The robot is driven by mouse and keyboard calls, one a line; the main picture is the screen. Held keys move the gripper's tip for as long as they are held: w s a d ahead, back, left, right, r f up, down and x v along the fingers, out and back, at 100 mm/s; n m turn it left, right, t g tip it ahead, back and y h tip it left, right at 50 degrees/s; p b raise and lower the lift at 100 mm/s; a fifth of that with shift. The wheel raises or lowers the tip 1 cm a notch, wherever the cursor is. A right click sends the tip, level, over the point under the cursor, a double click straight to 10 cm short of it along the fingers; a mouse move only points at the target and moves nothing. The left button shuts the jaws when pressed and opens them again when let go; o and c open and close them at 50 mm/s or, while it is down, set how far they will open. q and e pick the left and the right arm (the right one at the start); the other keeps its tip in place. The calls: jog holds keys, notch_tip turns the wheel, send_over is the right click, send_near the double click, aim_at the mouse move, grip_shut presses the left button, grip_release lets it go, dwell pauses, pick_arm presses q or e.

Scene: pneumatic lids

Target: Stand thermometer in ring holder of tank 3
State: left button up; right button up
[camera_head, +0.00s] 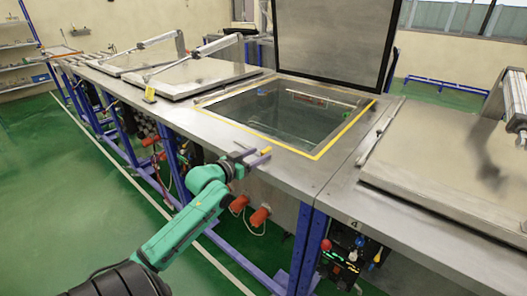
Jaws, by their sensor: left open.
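Tank 3 appears to be the open tank (322,153), with a yellow-edged opening and its lid (335,38) raised upright behind it. My left gripper (258,155) is open at the front edge of the bench, just in front of the tank's near left side. A small yellow piece (266,150) shows at its fingertips; I cannot tell whether it is part of the thermometer or whether it lies between the fingers. I cannot make out a ring holder. My right gripper is out of view.
Closed lids (205,77) with lever arms lie to the left. Another closed lid (455,170) lies to the right, near a mark "4" on the bench front. A small yellow-and-white object (150,93) stands on the left bench. The green floor (65,190) at left is clear.

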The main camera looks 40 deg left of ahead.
aim_at(264, 150)
pick_arm(q)
jog(key=shift+w, duration=0.45)
jog(key=w, duration=0.1)
jog(key=w+p, duration=0.1)
jog(key=w, duration=0.2)
jog(key=shift+a+f, duration=0.3)
jog(key=shift+f, duration=0.05)
jog(key=shift+w+d+f, duration=0.1)
jog(key=shift+w+f, duration=0.1)
jog(key=shift+w, duration=0.1)
jog(key=shift+s+r, duration=0.1)
jog(key=shift+s, duration=0.05)
jog(key=c, duration=0.4)
grip_shut()
